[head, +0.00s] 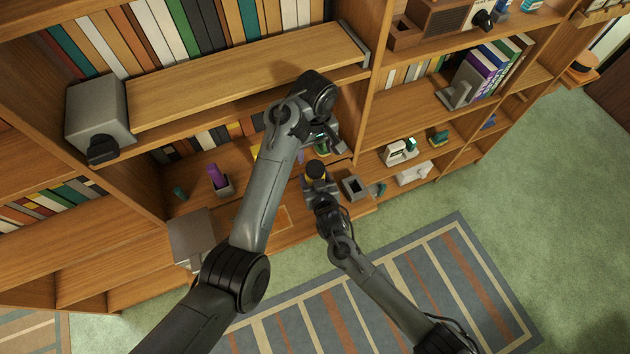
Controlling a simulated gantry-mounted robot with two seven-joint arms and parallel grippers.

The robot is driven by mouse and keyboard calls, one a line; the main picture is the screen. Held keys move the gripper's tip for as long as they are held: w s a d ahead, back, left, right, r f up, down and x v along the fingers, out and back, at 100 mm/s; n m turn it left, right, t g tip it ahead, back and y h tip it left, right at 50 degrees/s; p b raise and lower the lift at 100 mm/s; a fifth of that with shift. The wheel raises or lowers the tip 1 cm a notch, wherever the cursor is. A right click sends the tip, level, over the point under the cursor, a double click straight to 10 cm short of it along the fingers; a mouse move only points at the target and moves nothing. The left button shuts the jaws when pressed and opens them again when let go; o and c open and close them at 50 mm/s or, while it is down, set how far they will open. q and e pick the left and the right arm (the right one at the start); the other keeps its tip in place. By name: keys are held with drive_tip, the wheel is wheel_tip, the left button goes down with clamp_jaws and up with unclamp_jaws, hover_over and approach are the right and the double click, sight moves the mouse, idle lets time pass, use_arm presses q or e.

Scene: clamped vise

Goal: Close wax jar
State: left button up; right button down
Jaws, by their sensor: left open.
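A small dark round jar with a yellow band (316,171), which looks like the wax jar, is near the middle of the head view, at the front of the lower shelf. Its lid cannot be made out separately. My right gripper (319,188) is right at the jar; its fingers are too small and dark to tell whether they are closed on it. My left gripper (326,142) is open, just above and beyond the jar in the picture, with its fingers partly hidden by its own wrist. A small green thing shows beside it, too unclear to name.
A wooden bookcase (410,105) fills the back. A purple item in a grey holder (218,180) and a dark open box (354,187) stand on the lower shelf. A striped rug (440,270) covers the floor.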

sight(315, 168)
idle(0.3)
use_arm(q)
drive_tip(key=shift+f, duration=4)
drive_tip(key=shift+c, duration=0.2)
drive_tip(key=c, duration=1.1)
drive_tip(key=shift+o, duration=0.2)
drive_tip(key=m, duration=0.5)
drive_tip(key=shift+m, duration=0.4)
drive_tip(key=m, duration=0.4)
